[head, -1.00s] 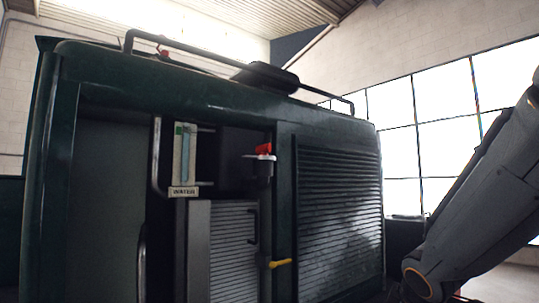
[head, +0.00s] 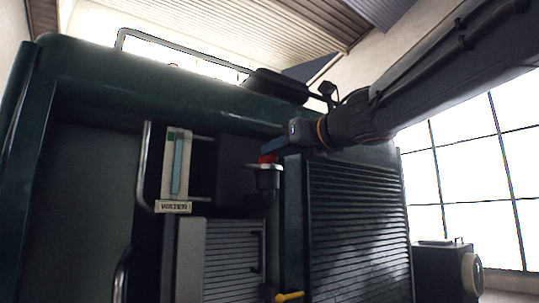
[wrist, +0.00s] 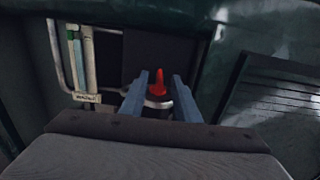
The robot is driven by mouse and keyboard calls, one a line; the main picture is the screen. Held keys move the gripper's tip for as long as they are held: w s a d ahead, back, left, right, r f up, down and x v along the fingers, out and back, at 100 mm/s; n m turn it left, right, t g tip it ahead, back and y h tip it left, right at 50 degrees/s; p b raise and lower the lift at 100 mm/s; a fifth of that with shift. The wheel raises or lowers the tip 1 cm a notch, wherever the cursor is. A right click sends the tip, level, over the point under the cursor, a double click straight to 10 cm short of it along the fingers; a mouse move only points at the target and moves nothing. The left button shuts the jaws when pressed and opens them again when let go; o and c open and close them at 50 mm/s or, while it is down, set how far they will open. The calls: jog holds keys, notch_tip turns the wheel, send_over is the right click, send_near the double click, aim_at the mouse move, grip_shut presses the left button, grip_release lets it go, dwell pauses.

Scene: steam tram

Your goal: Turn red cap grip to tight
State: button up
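The red cap grip (head: 267,158) sits on top of a metal-rimmed filler (head: 268,178) on the green tram's side. It also shows in the wrist view (wrist: 158,80), upright above a pale round rim (wrist: 158,102). My gripper (head: 267,148) is at the cap, reaching in from the right. In the wrist view its two blue-grey fingers (wrist: 161,88) stand on either side of the red grip, with visible gaps. The gripper is open. The head view shows only the upper part of the red grip's side, as my gripper covers some of it.
A water gauge labelled WATER (head: 176,170) and a curved handrail (head: 143,165) are left of the cap. A yellow handle (head: 289,296) is below. A slatted panel (head: 358,225) lies to the right, and a dark lamp-like box (head: 276,86) is above.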

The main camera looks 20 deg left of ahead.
aim_at(268, 158)
jog(key=p+x, duration=0.1)
jog(key=x, duration=0.4)
grip_shut()
